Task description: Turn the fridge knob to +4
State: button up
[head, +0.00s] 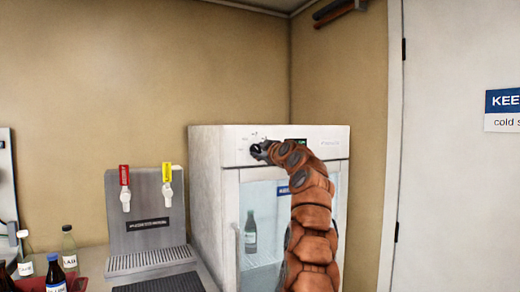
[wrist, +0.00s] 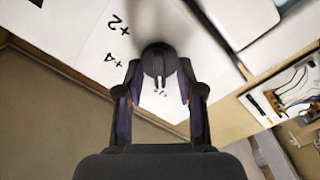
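The fridge knob (head: 257,149) is a round black dial on the upper front panel of the white fridge (head: 207,200). In the wrist view the knob (wrist: 158,59) sits between my two fingers, with a raised ridge on its face. My gripper (wrist: 159,72) has one fingertip close against each side of it and looks shut on it. The printed marks +2 (wrist: 117,22) and +4 (wrist: 117,59) show to its left, turned over. Another mark below the knob is partly hidden. I cannot tell which mark the knob points to.
A small green display (head: 296,141) is right of the knob. A bottle (head: 251,232) stands behind the fridge's glass door. A two-tap dispenser (head: 147,220) is left of the fridge, with several bottles (head: 69,248) farther left. A white door (head: 450,170) is at right.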

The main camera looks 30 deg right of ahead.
grip_shut()
dwell(0.3)
jog(key=shift+m, duration=0.4)
jog(key=m, duration=0.3)
jog(key=m+p, duration=0.1)
jog(key=m, duration=0.4)
jog(key=m+p, duration=0.1)
jog(key=m, duration=0.3)
jog(key=shift+r+p, duration=0.15)
jog(key=shift+p, duration=0.25)
jog(key=m+p, duration=0.2)
jog(key=m, duration=0.2)
jog(key=shift+m, duration=0.4)
